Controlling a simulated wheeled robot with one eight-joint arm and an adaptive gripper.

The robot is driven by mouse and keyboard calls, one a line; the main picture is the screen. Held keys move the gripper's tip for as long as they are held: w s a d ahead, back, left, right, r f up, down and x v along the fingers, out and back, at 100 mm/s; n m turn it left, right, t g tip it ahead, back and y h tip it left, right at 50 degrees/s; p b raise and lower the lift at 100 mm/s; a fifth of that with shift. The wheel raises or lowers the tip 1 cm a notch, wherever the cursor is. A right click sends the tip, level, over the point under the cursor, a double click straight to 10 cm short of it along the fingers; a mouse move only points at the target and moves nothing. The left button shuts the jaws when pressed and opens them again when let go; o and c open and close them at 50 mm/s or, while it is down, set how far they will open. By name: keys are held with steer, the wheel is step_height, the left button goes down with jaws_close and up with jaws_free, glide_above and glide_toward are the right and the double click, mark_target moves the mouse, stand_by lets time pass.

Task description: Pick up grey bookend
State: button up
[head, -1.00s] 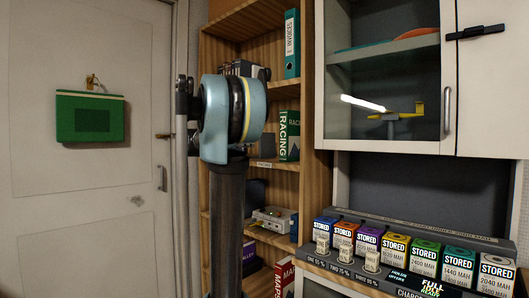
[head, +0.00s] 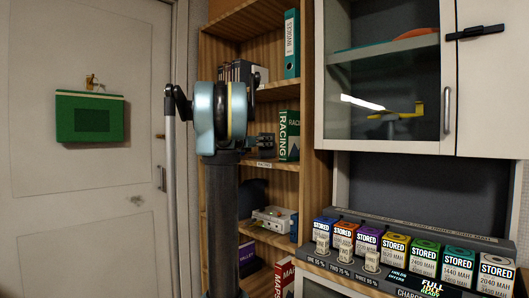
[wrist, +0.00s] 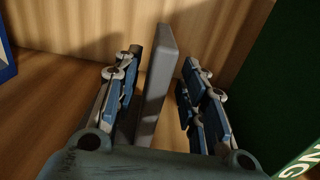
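The grey bookend (wrist: 158,80) stands upright on a wooden shelf in the wrist view, seen nearly edge-on as a thin plate. My gripper (wrist: 160,76) is open, with one blue-padded finger on each side of the bookend. Narrow gaps seem to show beside the plate, so I see no clear grip. In the head view my gripper (head: 265,140) is partly visible at the middle shelf, left of the green racing book (head: 289,136). The bookend cannot be made out there; my arm blocks part of that shelf.
The green book (wrist: 275,75) stands close on the right in the wrist view, and a blue object (wrist: 6,55) is at the left edge. The bookcase (head: 309,190) has shelves above and below. A glass-fronted cabinet (head: 385,145) and a battery charging station (head: 400,265) are at right.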

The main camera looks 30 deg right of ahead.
steer(key=x, duration=0.5)
steer(key=shift+w+a, duration=0.15)
steer(key=shift+w, duration=0.15)
steer(key=shift+r, duration=0.1)
jaws_close()
